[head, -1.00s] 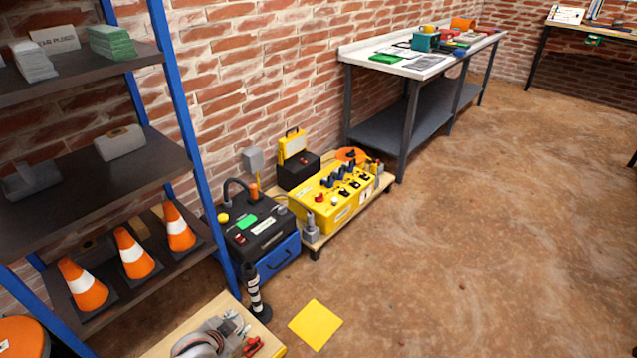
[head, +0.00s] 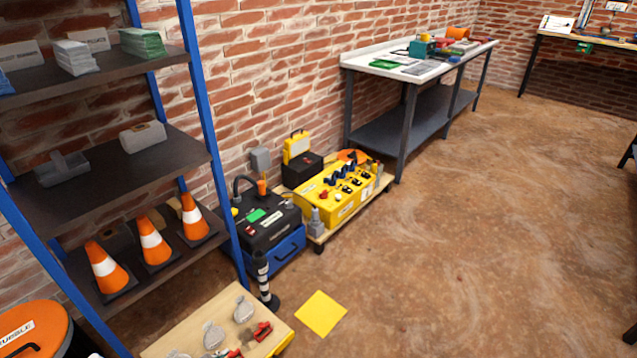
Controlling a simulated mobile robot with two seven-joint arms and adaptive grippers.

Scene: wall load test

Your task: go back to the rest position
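Neither of my grippers shows in the head view. The view looks down over a workshop floor beside a brick wall. A yellow square (head: 321,313) lies flat on the brown floor (head: 470,250) near the bottom middle. Whether it marks a rest position cannot be told from the picture.
A blue-framed shelf (head: 209,130) with orange cones stands at left. A low wooden platform (head: 180,338) holds small parts. A black-and-blue unit (head: 270,226) and yellow control box (head: 337,196) sit by the wall. A workbench (head: 400,135) stands behind.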

